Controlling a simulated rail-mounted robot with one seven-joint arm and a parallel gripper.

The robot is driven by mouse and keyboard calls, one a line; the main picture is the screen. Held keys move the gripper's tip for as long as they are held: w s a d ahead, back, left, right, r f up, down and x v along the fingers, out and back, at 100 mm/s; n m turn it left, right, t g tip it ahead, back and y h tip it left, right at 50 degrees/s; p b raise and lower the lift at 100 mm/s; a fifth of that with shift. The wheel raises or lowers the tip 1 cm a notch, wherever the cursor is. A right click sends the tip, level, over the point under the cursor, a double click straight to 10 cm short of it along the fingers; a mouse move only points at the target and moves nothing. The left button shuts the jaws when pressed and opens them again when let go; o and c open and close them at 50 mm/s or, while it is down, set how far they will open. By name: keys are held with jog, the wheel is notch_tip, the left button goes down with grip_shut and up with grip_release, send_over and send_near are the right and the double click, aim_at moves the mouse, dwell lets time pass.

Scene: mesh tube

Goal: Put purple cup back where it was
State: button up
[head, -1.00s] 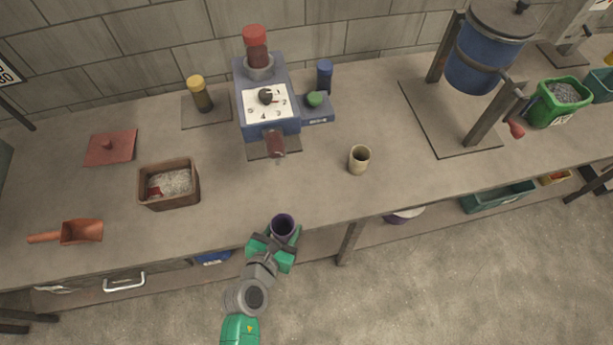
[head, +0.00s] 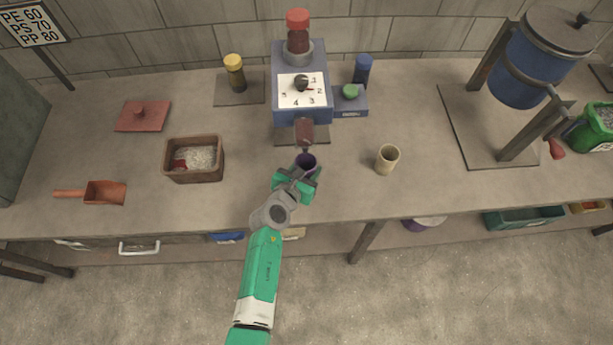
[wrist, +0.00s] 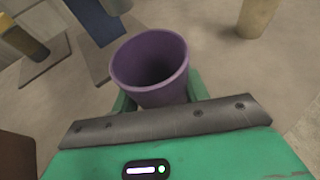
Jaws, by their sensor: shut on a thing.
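The purple cup (head: 305,163) is upright in my gripper (head: 297,184), just in front of the blue dosing machine (head: 301,90) and below its spout (head: 304,131). In the wrist view the purple cup (wrist: 150,68) sits between the green fingers, and its inside looks dark and empty. My gripper is shut on it. The head view does not clearly show whether the cup's base touches the bench.
A beige cup (head: 387,159) stands to the right of the purple cup. A brown box of pellets (head: 194,160) and an orange scoop (head: 97,192) are to the left. A blue hopper (head: 529,70) stands at the right. Bench (head: 345,190) near the front is clear.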

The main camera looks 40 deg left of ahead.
aim_at(307, 176)
jog(key=shift+f+b, duration=1.3)
jog(key=shift+f, duration=0.65)
jog(key=o, duration=1)
jog(key=shift+r, duration=0.1)
jog(key=shift+r, duration=0.15)
jog(key=p+v, duration=0.4)
jog(key=v, duration=0.8)
jog(key=shift+p, duration=0.4)
